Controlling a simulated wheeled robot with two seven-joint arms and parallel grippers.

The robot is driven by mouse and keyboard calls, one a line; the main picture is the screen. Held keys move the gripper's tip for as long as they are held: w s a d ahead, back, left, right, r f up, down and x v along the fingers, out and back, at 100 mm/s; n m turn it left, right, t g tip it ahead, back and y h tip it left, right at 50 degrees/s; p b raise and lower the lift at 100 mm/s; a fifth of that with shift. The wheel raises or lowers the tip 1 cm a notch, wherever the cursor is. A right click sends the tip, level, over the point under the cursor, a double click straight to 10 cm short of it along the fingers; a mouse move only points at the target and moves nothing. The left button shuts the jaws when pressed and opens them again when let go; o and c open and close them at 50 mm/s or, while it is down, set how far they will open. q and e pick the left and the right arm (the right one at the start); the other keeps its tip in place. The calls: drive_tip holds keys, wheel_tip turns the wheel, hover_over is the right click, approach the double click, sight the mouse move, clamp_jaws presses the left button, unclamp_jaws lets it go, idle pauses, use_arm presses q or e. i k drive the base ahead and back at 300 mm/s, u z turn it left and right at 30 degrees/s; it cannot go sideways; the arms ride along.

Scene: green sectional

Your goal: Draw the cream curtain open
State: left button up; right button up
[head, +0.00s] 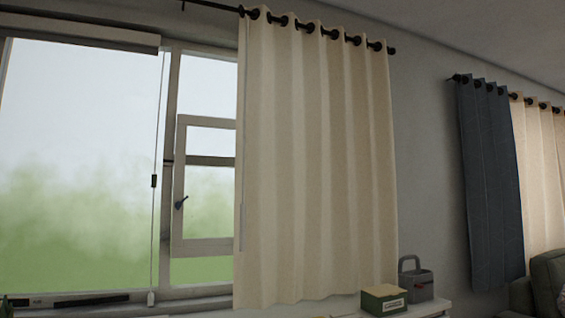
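The cream curtain (315,160) hangs in pleats from a dark rod (220,6) by several black rings. It hangs to the right of the large window pane, and its left edge overlaps the right part of the window (80,160). Its lower hem ends just above a white ledge. A thin pale vertical wand or strip (243,210) shows along its left edge. Neither of my grippers is in view.
A green and cream box (384,300) and a grey container with a handle (417,284) stand on a white surface below the curtain. A blue curtain (490,190) and another cream curtain (540,170) hang at right. A dark green sofa (549,282) stands at lower right.

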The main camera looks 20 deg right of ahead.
sight(316, 172)
drive_tip(key=z, duration=1.9)
drive_tip(key=i, duration=1.8)
drive_tip(key=u, duration=2.1)
